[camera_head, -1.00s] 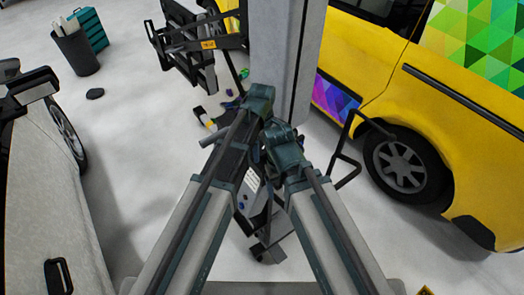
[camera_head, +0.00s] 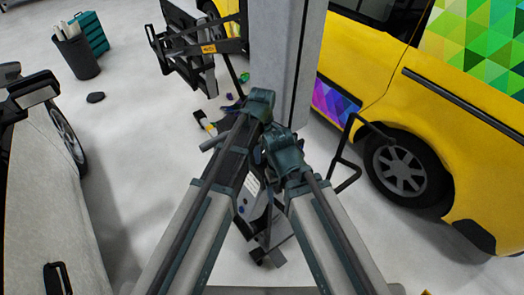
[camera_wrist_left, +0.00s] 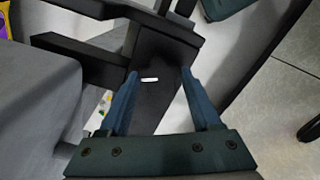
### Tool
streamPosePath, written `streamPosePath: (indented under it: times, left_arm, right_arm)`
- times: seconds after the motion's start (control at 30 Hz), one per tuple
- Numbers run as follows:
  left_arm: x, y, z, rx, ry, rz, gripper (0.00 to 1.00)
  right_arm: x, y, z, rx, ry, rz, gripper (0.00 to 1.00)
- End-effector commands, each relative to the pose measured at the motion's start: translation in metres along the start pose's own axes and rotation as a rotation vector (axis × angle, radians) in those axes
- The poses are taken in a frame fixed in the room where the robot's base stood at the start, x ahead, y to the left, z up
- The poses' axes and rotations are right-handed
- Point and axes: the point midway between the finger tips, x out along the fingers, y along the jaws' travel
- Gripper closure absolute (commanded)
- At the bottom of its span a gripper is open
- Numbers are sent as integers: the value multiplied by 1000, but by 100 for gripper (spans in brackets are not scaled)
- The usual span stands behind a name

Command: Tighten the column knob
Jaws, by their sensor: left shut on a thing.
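My left gripper (camera_wrist_left: 160,72) shows in the left wrist view with its two blue fingers apart, one on each side of a dark part (camera_wrist_left: 168,58) with a small white mark. It is shut on that part; I cannot tell whether this is the column knob. In the head view my left arm reaches to the teal wrist just in front of the grey column (camera_head: 282,50), and its fingertips are hidden. My right arm lies beside it, and its gripper is hidden, so its state does not show. No knob can be made out clearly.
A black frame (camera_head: 187,60) with an orange label stands left of the column. A yellow van (camera_head: 465,125) is at right, a grey car (camera_head: 50,190) at left. A dark bin (camera_head: 75,57) and teal cabinet (camera_head: 93,35) stand at far left. Small items lie on the floor.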

Motion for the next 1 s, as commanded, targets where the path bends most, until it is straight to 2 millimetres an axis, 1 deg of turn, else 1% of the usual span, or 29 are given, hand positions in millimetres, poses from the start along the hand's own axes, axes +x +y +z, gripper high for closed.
streamPosePath:
  times: [0.27, 1.0]
  left_arm:
    - [0, 0, 0, 206, 0, 0, 91]
    - [0, 0, 0, 911, 0, 0, 91]
  right_arm:
    - [0, 0, 0, 0, 0, 0, 20]
    - [0, 0, 0, 0, 0, 0, 20]
